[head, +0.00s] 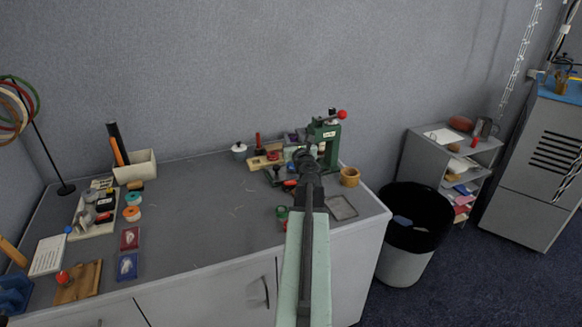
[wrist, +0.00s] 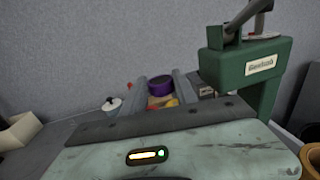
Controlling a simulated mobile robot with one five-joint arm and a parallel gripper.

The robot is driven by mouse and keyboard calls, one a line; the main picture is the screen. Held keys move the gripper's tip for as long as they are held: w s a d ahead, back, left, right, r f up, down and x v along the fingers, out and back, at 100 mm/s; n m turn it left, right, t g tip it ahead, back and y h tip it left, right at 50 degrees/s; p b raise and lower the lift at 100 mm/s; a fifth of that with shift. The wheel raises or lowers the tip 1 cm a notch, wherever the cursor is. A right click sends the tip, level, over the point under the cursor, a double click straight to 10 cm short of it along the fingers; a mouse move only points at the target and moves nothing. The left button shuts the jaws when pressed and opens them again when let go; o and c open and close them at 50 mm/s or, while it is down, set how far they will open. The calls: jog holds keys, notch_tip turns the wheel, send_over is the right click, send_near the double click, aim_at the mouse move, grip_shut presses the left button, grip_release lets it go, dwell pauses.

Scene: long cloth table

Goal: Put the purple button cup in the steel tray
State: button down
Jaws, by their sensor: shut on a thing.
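The purple button cup (wrist: 160,86) shows between the two fingers of my gripper (wrist: 161,92) in the wrist view. My gripper is shut on it. In the head view my gripper (head: 301,150) reaches over the back of the table, just left of the green press. The cup's lower part is hidden in the wrist view. The steel tray (head: 342,208) is a shallow grey tray near the table's right front corner, to the right of my arm. It looks empty.
The green press (head: 324,138) with a red knob stands close to the right of my gripper; its body also shows in the wrist view (wrist: 240,68). A yellow-brown cup (head: 350,177) stands behind the tray. A white lidded pot (head: 239,150) stands left. The middle of the table is clear.

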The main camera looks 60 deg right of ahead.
aim_at(293, 165)
notch_tip(293, 165, down, 10)
jog(key=b, duration=1)
jog(key=shift+r, duration=0.2)
jog(key=shift+f, duration=0.2)
jog(key=c, duration=1)
grip_release()
jog(key=shift+o, duration=0.2)
jog(key=shift+a, duration=0.1)
